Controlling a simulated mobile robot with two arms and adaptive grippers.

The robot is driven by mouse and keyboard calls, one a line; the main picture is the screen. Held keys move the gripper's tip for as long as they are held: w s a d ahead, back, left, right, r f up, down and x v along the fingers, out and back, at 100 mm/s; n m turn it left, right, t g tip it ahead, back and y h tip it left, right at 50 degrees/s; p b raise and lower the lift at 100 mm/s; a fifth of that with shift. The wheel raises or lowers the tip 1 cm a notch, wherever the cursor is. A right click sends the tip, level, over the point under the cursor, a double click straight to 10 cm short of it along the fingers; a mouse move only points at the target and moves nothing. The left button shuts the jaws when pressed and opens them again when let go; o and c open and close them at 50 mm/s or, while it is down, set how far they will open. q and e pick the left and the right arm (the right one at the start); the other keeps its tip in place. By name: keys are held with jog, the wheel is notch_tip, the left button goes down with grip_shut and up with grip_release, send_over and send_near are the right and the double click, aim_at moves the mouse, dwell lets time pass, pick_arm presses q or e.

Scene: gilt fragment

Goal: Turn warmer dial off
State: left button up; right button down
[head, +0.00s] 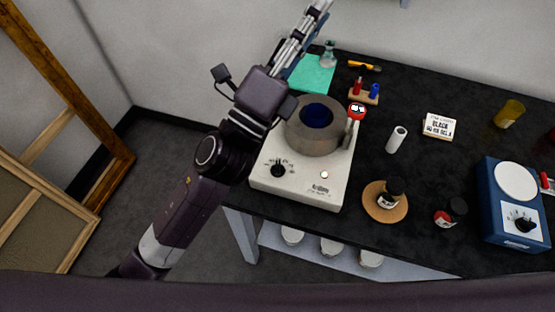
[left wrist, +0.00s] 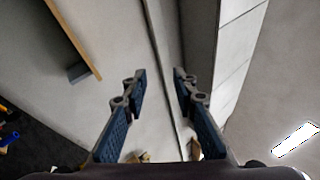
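The warmer (head: 262,178) is a cream box at the table's front left edge, with a round grey metal heating well (head: 318,140) and a blue-lined opening on top. Its black dial (head: 278,170) is on the left of the front panel, with marks around it. I cannot tell its setting. A small pale round light (head: 324,174) is right of the dial. My left gripper (head: 318,12) is raised above and behind the warmer, pointing up and away from the dial. In the left wrist view its fingers (left wrist: 159,76) are apart with nothing between them. My right gripper is not in view.
A blue device (head: 510,220) with a white top and its own black knob (head: 525,225) stands at right. A red-handled tool (head: 356,112) is beside the well.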

pick_arm(q)
jog(key=s+d+m+g+h, duration=0.7)
jog(key=s+d+m+g, duration=0.75)
jog(key=m+g, duration=0.8)
jog(key=m+t+y, duration=0.4)
jog(key=m+y, duration=1.6)
jog(key=y, duration=0.2)
send_over(278, 165)
notch_tip(278, 165, down, 26)
jog(key=shift+s+f, duration=0.1)
jog(key=shift+f, duration=0.05)
jog(key=shift+a+f+y, duration=0.15)
jog(key=shift+f+y, duration=0.05)
jog(key=shift+y, duration=0.1)
notch_tip(278, 165, down, 6)
jog(key=p, duration=0.2)
jog(key=shift+p, duration=0.35)
jog(key=shift+f, duration=0.65)
